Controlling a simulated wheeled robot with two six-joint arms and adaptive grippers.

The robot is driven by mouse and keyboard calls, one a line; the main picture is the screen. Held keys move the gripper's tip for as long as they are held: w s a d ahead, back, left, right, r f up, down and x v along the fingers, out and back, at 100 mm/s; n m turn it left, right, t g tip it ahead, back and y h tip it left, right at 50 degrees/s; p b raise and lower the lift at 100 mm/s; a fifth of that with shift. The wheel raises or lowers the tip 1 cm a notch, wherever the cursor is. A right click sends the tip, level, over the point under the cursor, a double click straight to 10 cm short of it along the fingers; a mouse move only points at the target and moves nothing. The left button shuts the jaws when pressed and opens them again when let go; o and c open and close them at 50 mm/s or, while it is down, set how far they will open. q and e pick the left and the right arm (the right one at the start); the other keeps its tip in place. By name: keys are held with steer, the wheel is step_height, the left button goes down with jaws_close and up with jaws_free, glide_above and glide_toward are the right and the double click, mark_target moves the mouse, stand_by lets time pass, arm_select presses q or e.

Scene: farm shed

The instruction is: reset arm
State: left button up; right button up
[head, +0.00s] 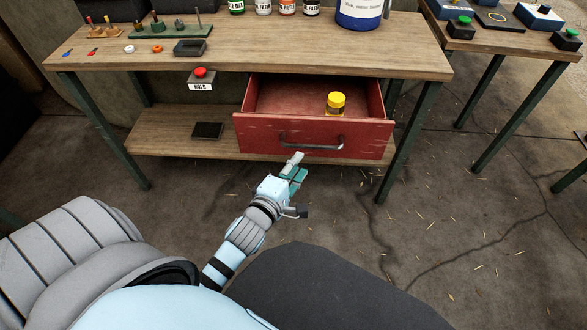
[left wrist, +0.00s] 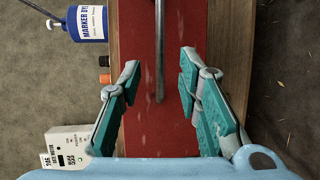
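My left gripper (head: 295,168) is in front of the red drawer (head: 258,137) in the head view, just below its dark handle (head: 311,142). In the left wrist view the left gripper (left wrist: 158,95) is open, its two teal-padded fingers spread wide with nothing between the pads. The drawer's red front (left wrist: 172,60) and the grey bar of its handle (left wrist: 159,50) lie beyond the fingers. The drawer is pulled open. A small jar with a yellow lid (head: 336,101) stands inside it. My right gripper is in neither view.
The wooden workbench (head: 330,60) carries a blue-and-white container (head: 358,14), several small bottles, a green rack (head: 170,33) and small parts. A second table (head: 490,38) stands at right. The floor in front is clear.

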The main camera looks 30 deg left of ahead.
arm_select(q)
steer(key=shift+v, duration=0.9)
